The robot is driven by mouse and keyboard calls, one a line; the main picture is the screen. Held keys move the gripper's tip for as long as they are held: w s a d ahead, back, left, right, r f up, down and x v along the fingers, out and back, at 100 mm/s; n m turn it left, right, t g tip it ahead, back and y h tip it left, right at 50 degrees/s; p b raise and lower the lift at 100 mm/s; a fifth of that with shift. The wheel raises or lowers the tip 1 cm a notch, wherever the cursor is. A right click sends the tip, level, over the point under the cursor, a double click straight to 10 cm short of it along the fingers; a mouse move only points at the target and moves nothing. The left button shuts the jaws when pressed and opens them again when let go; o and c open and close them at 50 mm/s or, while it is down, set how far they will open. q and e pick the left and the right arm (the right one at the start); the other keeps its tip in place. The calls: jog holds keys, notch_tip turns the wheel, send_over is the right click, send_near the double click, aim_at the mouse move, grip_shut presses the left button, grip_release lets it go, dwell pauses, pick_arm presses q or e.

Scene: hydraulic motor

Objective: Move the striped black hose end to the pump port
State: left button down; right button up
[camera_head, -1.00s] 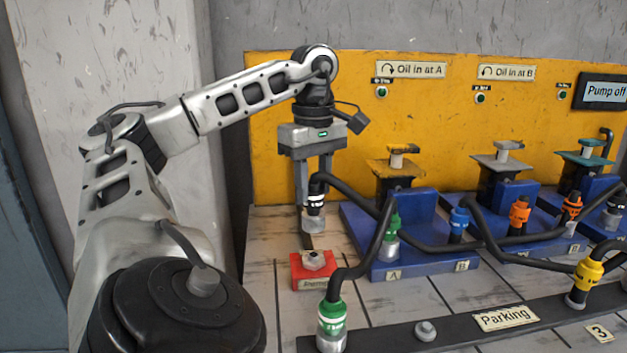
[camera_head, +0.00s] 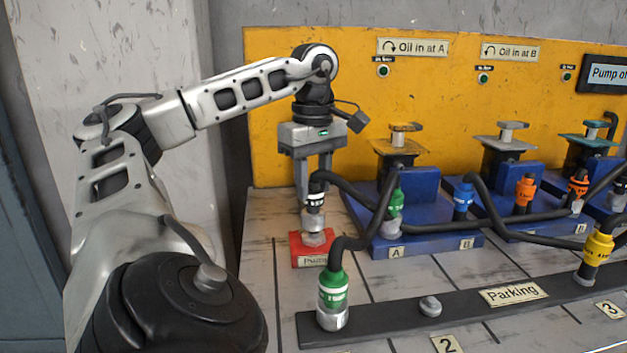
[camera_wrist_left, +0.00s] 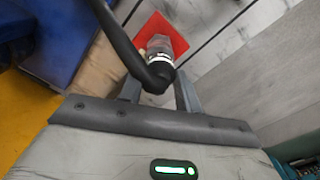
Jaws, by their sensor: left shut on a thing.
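My left gripper (camera_head: 313,200) points down and is shut on the striped black hose end (camera_head: 316,198), a black connector with white bands and a metal tip. The hose end is upright, directly over the pump port (camera_head: 310,259), a red block with a partly hidden label on the table. Its metal tip appears to meet the fitting on top of the block; I cannot tell whether it is seated. In the left wrist view the hose end (camera_wrist_left: 160,57) sits between the fingers with the red block (camera_wrist_left: 172,32) behind it. My right gripper is not in view.
A green hose end (camera_head: 333,290) stands on the dark Parking strip (camera_head: 385,321), close in front of the port. A free peg (camera_head: 430,306) and a yellow hose end (camera_head: 598,248) are further right. Blue motor blocks (camera_head: 425,215) with several connected hoses stand behind.

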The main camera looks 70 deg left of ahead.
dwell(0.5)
pick_arm(q)
jog(key=shift+f, duration=0.15)
jog(key=shift+f+b, duration=0.65)
jog(key=shift+b, duration=0.15)
jog(key=c, duration=0.9)
grip_release()
notch_tip(320, 180, up, 6)
jog(key=p, duration=0.5)
jog(key=shift+r+p, duration=0.1)
jog(key=shift+p, duration=0.2)
